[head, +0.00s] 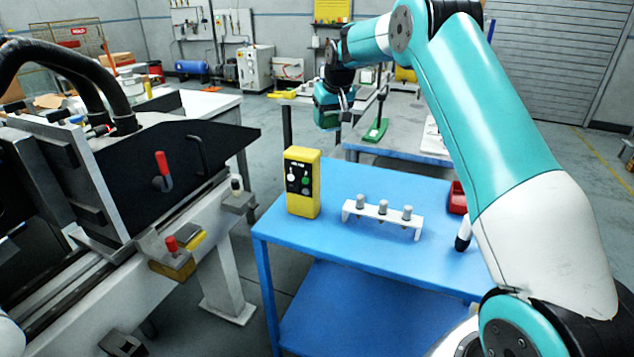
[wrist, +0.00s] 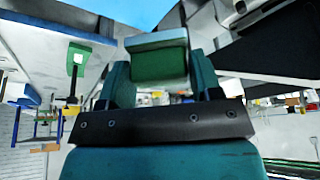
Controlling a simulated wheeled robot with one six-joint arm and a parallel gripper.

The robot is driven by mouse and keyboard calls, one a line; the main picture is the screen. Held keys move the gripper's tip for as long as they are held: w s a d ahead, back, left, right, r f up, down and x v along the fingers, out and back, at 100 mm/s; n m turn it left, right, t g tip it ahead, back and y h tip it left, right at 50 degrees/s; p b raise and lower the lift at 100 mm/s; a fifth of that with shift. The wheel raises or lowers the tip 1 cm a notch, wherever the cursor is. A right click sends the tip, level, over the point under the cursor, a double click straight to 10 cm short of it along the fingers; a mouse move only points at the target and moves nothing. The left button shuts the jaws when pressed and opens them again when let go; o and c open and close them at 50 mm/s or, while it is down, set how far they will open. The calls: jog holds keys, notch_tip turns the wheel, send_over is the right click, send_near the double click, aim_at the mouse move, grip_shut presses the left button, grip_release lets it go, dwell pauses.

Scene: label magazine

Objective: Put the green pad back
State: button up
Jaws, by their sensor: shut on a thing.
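My gripper (wrist: 160,82) is shut on a green pad (wrist: 158,63), a block with a pale top edge held between the two teal fingers in the wrist view. In the head view my gripper (head: 344,102) hangs from the teal arm, beyond the far edge of the blue table. I cannot make out the pad there. A flat green piece with an upright part (head: 376,129) stands on the grey table behind, to the right of my gripper. A similar green piece (wrist: 77,58) shows at the left of the wrist view.
The blue table (head: 400,258) carries a yellow button box (head: 302,182), a white rack (head: 384,217) with three grey pegs, a red item (head: 457,198) and a small white-and-black item (head: 463,236). A machine with a black panel (head: 190,150) and red-knobbed levers stands left.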

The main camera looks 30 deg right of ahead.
jog(key=p, duration=0.3)
send_over(324, 187)
jog(key=s, duration=0.1)
notch_tip(324, 187, down, 15)
jog(key=shift+s+f, duration=0.15)
jog(key=shift+f+p, duration=0.3)
jog(key=shift+f, duration=2)
jog(key=shift+f, duration=0.25)
jog(key=o, duration=0.8)
jog(key=shift+r, duration=0.1)
jog(key=shift+r, duration=0.1)
jog(key=b+v, duration=0.2)
jog(key=v, duration=1)
